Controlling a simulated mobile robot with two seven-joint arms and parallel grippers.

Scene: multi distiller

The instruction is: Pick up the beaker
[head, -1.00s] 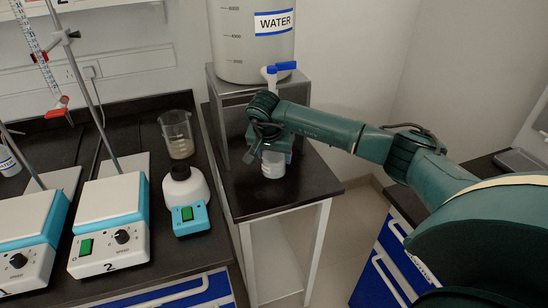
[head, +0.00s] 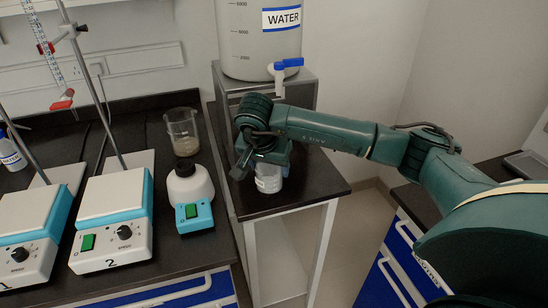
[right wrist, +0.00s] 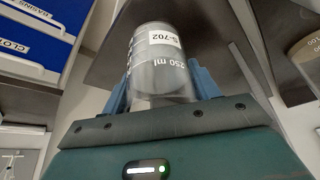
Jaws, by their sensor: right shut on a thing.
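A clear beaker (right wrist: 158,58), marked 250 ml and with a white label, is between the blue fingers of my right gripper (right wrist: 160,88) in the right wrist view. In the head view my right gripper (head: 262,158) is shut on this beaker (head: 268,179), whose lower part shows below the jaws. It is over the black top of the small side table (head: 310,185), in front of the metal stand. I cannot tell whether its base touches the tabletop. Another beaker (head: 182,130) with brownish contents stands on the bench to the left. My left gripper is not in view.
A large water tank (head: 258,45) with a blue-handled tap (head: 286,65) sits on the metal stand (head: 305,90). On the left bench are a stirrer marked 2 (head: 112,220), a small blue-and-white device (head: 192,195) and burette stands. The side table's right front is clear.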

